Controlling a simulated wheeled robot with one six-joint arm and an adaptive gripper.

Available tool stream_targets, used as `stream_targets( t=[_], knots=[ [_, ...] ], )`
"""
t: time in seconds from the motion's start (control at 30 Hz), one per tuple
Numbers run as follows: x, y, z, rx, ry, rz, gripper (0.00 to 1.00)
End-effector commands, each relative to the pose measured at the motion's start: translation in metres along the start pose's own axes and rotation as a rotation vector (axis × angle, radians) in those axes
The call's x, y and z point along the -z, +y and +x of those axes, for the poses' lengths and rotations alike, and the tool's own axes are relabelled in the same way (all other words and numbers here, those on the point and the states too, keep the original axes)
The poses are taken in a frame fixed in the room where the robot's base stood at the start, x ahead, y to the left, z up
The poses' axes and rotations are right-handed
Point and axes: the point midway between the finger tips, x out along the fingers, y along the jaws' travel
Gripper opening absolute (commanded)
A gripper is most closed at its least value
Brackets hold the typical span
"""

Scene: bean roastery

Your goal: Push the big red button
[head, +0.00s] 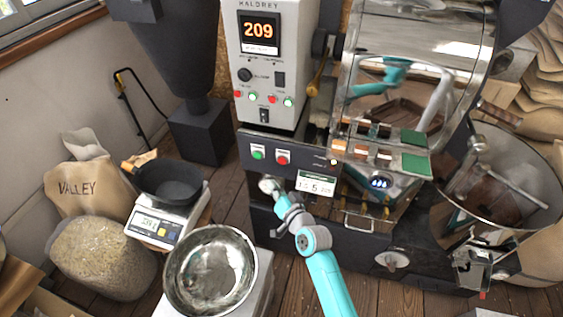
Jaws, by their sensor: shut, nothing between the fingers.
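The big red button (283,160) is on the dark front panel of the roasting machine, on a small light plate. A green button (257,152) sits to its left on the same panel.
Smaller red and green lights (270,99) sit on the upper control box (275,60), under a display reading 209. A steel bowl (211,270) and a scale (157,222) with a black pan stand left of my arm. A shelf of sample trays (380,152) juts out at right.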

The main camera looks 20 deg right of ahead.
Motion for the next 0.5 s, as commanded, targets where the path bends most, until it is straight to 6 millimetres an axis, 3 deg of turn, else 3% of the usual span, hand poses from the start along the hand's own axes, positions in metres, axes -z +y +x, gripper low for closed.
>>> stream_targets(
  t=[0.5],
  knots=[
    [0.031, 0.03, 0.042, 0.0, 0.0, 0.0, 0.0]
  ],
)
